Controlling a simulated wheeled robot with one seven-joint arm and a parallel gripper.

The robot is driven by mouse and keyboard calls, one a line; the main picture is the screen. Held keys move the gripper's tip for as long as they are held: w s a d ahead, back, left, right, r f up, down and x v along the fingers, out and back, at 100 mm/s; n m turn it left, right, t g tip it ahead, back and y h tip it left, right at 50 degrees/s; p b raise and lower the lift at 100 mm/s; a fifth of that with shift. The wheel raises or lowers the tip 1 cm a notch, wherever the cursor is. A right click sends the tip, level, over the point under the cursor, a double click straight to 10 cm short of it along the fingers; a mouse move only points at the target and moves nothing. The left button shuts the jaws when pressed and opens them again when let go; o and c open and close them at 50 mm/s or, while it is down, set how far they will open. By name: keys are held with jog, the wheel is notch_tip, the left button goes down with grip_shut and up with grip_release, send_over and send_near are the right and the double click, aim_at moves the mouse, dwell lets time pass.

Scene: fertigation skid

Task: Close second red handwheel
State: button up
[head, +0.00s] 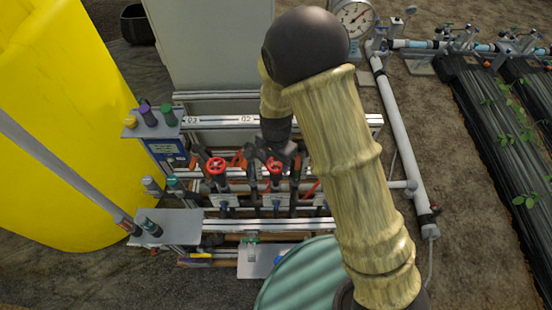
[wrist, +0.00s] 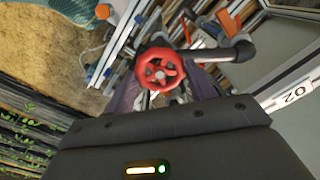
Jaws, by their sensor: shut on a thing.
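Two red handwheels show on the pipe rack in the head view, the first (head: 216,165) at left and the second (head: 275,168) to its right. My gripper (head: 272,152) is at the second handwheel, reaching in from above. In the wrist view the red handwheel (wrist: 160,70) sits between the fingers of my gripper (wrist: 162,88), which is shut on it. Its rim and spokes show; the finger contact is partly hidden.
An "02" label (head: 246,119) is on the rail above. A yellow tank (head: 60,120) stands at left, a pressure gauge (head: 355,17) at the back. A white pipe (head: 392,120) runs at right. My arm hides the rack's right part.

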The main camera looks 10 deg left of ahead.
aim_at(277, 164)
jog(key=o, duration=1)
notch_tip(277, 164, up, 17)
jog(key=b, duration=0.1)
jog(key=shift+r, duration=0.2)
jog(key=shift+d, duration=0.1)
jog(key=s+d+f+n+t, duration=0.1)
jog(key=s+d+n, duration=0.1)
jog(key=d, duration=1)
jog(key=s+d+n+t, duration=0.1)
jog(key=s+d+n, duration=0.2)
jog(key=d, duration=1)
jog(key=shift+s+d+f+t, duration=0.3)
jog(key=shift+s+f, duration=0.1)
jog(key=shift+s, duration=0.4)
